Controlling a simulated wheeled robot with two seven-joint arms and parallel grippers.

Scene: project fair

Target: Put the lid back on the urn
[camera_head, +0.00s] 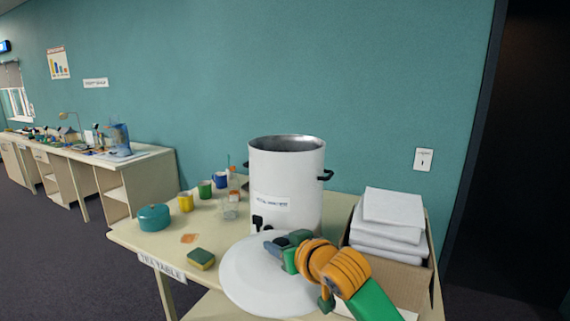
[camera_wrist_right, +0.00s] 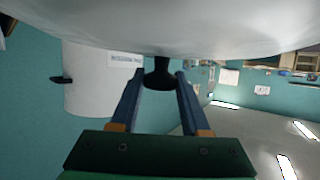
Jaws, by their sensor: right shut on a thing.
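The urn (camera_head: 284,180) is a tall white cylinder with black side handles and a label, upright on the tea table (camera_head: 150,236). Its top is open and the grey inside shows. The lid (camera_head: 248,278) is a white disc in front of the urn, apart from its mouth and lower than it. My right gripper (camera_head: 274,245) is shut on the lid's black knob (camera_wrist_right: 159,76). In the right wrist view the lid (camera_wrist_right: 160,25) fills the top, the fingers (camera_wrist_right: 160,85) flank the knob, and the urn (camera_wrist_right: 95,85) is at left. My left gripper is not in view.
A box (camera_head: 386,262) with stacked white paper (camera_head: 388,222) stands right of the urn. A teal pot (camera_head: 154,218), a sponge (camera_head: 201,259) and coloured mugs (camera_head: 204,189) are on the left. The space above the urn is clear.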

